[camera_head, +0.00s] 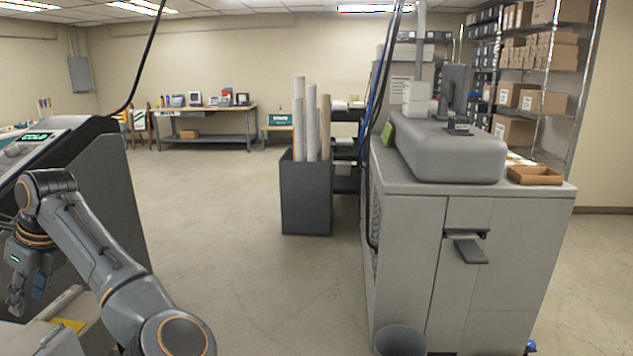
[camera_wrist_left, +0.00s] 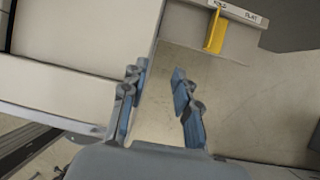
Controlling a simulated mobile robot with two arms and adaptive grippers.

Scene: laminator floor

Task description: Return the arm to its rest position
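My left arm comes in from the lower left of the head view, bent at the elbow. Its gripper (camera_head: 28,285) hangs low at the left edge, beside the dark machine (camera_head: 105,190) with a lit display reading COLD. In the left wrist view the blue-padded fingers (camera_wrist_left: 160,98) are apart with nothing between them. Past the fingertips is a yellow lever (camera_wrist_left: 215,32) on a pale panel, under a label with the word FLAT. My right arm and gripper are in neither view.
A grey cabinet machine (camera_head: 410,250) stands at the right, with a small brown tray (camera_head: 535,175) on top. A dark bin (camera_head: 305,195) of tall rolls stands mid-floor. A grey waste bin (camera_head: 400,340) is at the bottom. Open floor (camera_head: 225,210) lies between the machines.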

